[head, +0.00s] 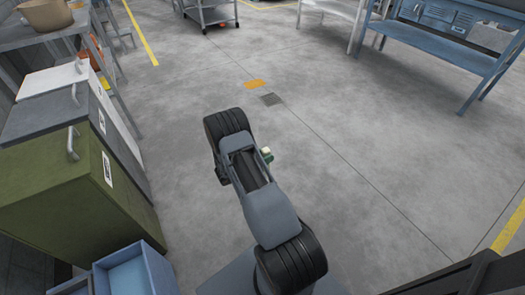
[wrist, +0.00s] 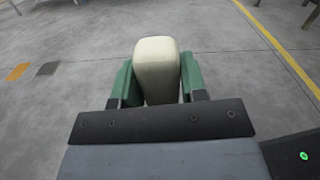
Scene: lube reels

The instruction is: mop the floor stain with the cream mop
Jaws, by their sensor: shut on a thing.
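The cream mop (wrist: 157,68) is a rounded cream block between the two green fingers of my gripper (wrist: 157,85) in the wrist view. My gripper is shut on it. In the head view only a small cream bit of the mop (head: 266,151) shows beside my arm, which hides most of my gripper. Two flat patches lie on the concrete floor ahead: an orange one (head: 255,84) and a dark grey one (head: 271,99). They also show at the left of the wrist view, orange (wrist: 18,72) and grey (wrist: 48,68). I cannot tell which is the stain.
Green and grey cabinets (head: 80,185) and a shelf (head: 50,40) line the left side. A blue bin (head: 135,272) stands at the lower left. A blue workbench (head: 440,45) is at the upper right and a grey cart (head: 211,12) at the back.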

